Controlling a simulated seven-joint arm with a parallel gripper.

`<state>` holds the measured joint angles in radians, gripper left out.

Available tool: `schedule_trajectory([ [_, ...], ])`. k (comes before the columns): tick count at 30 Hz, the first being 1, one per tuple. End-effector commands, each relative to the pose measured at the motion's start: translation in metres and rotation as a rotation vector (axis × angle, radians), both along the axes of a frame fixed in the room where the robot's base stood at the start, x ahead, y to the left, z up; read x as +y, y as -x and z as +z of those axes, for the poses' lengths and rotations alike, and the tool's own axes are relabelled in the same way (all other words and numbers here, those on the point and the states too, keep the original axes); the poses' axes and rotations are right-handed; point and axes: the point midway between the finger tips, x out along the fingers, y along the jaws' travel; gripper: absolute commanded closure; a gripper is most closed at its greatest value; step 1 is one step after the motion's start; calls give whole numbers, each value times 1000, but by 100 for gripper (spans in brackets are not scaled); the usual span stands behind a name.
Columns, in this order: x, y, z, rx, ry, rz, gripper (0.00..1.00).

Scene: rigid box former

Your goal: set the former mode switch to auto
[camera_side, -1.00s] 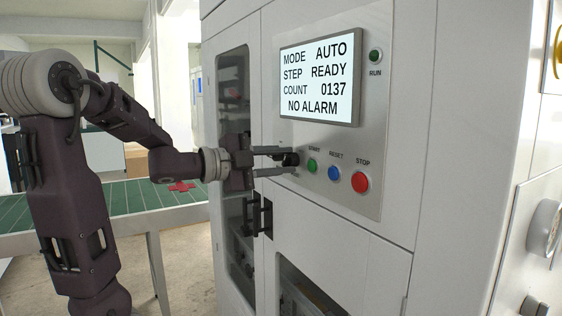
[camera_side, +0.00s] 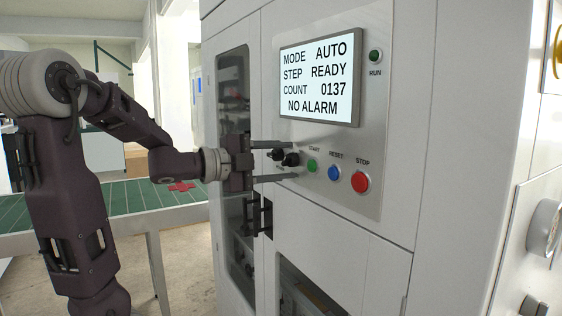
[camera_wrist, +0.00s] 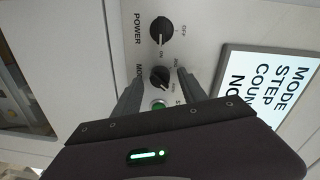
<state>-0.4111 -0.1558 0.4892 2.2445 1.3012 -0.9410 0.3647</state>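The black mode switch (camera_side: 291,160) is a round knob on the grey panel, left of the green start button. It also shows in the wrist view (camera_wrist: 160,77), turned at a slant; its small position labels are hard to read. My gripper (camera_side: 290,161) is open, with one finger above the switch and one below it. In the wrist view the fingertips (camera_wrist: 160,73) stand on either side of the switch with gaps, and nothing is held. The screen (camera_side: 320,80) reads MODE AUTO, STEP READY, COUNT 0137, NO ALARM.
A black power knob (camera_wrist: 161,30) sits beside the mode switch. The green start (camera_side: 312,166), blue reset (camera_side: 334,173) and red stop (camera_side: 360,182) buttons lie to the right, close to my fingers. A black door handle (camera_side: 267,218) is below my gripper.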

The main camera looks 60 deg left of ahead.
Motion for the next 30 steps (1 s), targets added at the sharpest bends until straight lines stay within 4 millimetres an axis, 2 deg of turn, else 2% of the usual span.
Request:
schedule_trajectory([
  [9, 1, 4, 1, -2, 0, 1, 51],
  [18, 1, 60, 5, -4, -1, 3, 51],
  [21, 1, 69, 5, -2, 0, 1, 51],
  [30, 1, 71, 4, -1, 1, 1, 51],
])
